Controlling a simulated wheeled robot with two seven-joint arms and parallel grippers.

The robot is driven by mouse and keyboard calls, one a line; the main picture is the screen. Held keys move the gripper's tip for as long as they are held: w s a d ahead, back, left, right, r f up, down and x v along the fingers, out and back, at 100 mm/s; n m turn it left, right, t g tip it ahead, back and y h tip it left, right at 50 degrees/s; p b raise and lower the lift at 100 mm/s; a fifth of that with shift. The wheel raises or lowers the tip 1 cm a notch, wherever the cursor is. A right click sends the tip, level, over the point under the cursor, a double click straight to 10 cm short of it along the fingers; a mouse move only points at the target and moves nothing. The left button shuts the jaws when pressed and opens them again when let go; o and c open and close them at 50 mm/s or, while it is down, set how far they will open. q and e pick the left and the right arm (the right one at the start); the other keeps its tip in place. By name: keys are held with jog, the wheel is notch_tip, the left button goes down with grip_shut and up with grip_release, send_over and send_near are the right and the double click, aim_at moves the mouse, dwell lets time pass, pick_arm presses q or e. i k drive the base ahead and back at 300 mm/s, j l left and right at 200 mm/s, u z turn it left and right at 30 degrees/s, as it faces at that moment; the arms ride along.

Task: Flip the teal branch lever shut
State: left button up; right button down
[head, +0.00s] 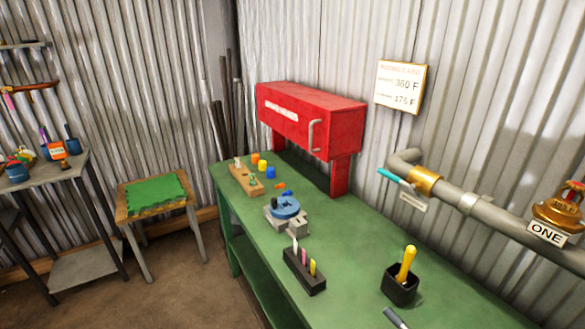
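The teal branch lever (394,177) sits at the left end of the grey wall pipe (487,212), beside a brass valve body (425,181). The lever points out to the left of the brass body and slants slightly up toward its tip. A small pale label (413,202) hangs just below it. Neither of my grippers shows in the head view.
The green bench (352,247) runs below the pipe. On it stand a black cup (400,288) with a yellow-handled tool, a black block (304,271) with upright tools, and a blue-topped device (285,208). A red box (310,117) stands behind.

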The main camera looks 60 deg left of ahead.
aim_at(411, 188)
jog(key=u, duration=1.05)
jog(key=k+j, duration=0.15)
jog(key=l+u, duration=0.05)
